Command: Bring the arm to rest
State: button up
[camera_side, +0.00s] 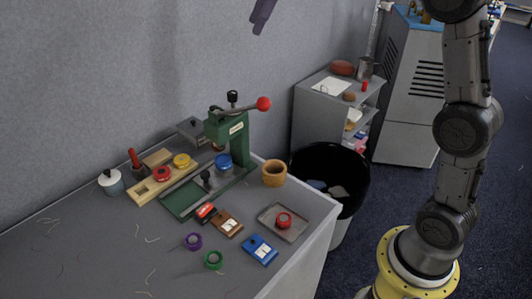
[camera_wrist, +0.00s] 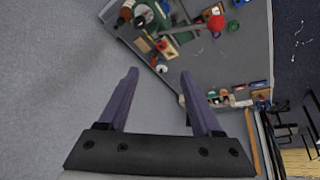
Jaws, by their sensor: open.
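My gripper (camera_wrist: 158,72) shows in the wrist view with its two purple fingers spread wide apart and nothing between them. In the side view only a purple finger part (camera_side: 263,12) shows at the top edge, high above the table and in front of the grey wall; the rest of the gripper is out of frame. My arm stands at the right of the side view. The grey table (camera_side: 110,262) lies well below the gripper, and the gripper touches nothing.
A green press (camera_side: 228,140) with a red-knobbed lever stands on the table. Around it are a wooden cup (camera_side: 274,173), a metal tray (camera_side: 270,226) with a red piece, and a blue block (camera_side: 260,250). A black bin (camera_side: 345,165) stands beyond. The air around the gripper looks clear.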

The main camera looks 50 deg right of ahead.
jog(key=s+a+f+m+t+h, duration=0.1)
jog(key=s+a+m, duration=0.1)
jog(key=s, duration=0.8)
jog(key=s+a+f+m, duration=0.1)
jog(key=s+a+f, duration=0.1)
jog(key=s, duration=0.8)
jog(key=s+d+f+m+h, duration=0.2)
jog(key=s+f+m, duration=0.5)
jog(key=f, duration=0.8)
jog(key=s, duration=0.3)
jog(key=shift+d+f, duration=0.15)
jog(key=shift+f, duration=0.05)
